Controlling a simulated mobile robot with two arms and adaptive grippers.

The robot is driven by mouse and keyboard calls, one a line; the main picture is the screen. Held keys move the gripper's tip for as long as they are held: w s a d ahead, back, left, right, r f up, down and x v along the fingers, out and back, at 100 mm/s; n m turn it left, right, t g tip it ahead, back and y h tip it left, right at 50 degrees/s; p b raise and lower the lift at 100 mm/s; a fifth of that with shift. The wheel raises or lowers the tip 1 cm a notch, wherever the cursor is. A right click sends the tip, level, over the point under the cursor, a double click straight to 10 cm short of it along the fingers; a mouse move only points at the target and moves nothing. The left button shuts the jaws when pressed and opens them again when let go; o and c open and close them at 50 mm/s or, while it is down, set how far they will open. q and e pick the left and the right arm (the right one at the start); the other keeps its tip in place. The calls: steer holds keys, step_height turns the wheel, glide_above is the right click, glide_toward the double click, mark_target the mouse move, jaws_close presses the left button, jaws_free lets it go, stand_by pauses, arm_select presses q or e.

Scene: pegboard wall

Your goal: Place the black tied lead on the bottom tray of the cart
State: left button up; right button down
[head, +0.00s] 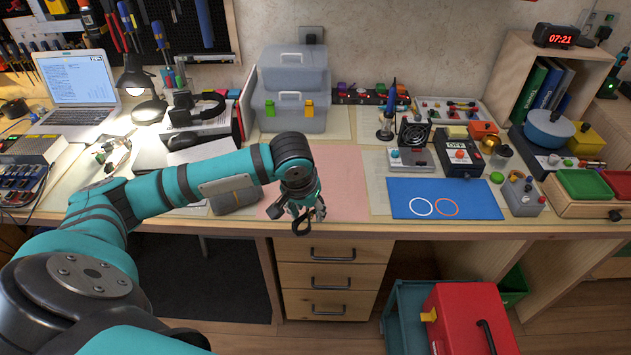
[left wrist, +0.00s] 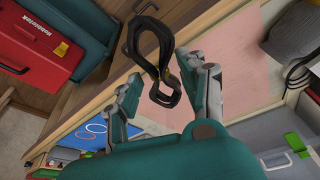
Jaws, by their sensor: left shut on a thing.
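The black tied lead (head: 301,226) is a small dark looped bundle; it also shows in the left wrist view (left wrist: 149,48). My left gripper (head: 307,209) is shut on it, over the front edge of the workbench. In the left wrist view my left gripper's fingers (left wrist: 170,92) are on either side of the bundle's narrow end, and its larger loop sticks out beyond them. The teal cart (head: 401,310) stands on the floor at the lower right, with a red toolbox on it. Its bottom tray cannot be made out. My right gripper is not in view.
The red toolbox (head: 465,325) covers much of the cart's top. A drawer unit (head: 331,272) stands left of the cart. On the bench are a pink mat (head: 345,190), a blue mat (head: 475,200) and a grey toolbox (head: 292,85). A green bin (head: 513,288) sits behind the cart.

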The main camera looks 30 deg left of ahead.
arm_select(q)
steer(key=w+a, duration=0.2)
steer(key=w, duration=0.1)
steer(key=w+a, duration=0.2)
steer(key=w, duration=0.2)
steer(key=w+a+f, duration=0.1)
steer(key=w+a, duration=0.1)
steer(key=w, duration=0.2)
steer(key=shift+w+a, duration=0.15)
steer(key=shift+f, duration=1.85)
steer(key=o, duration=1.3)
steer(key=shift+f, duration=0.15)
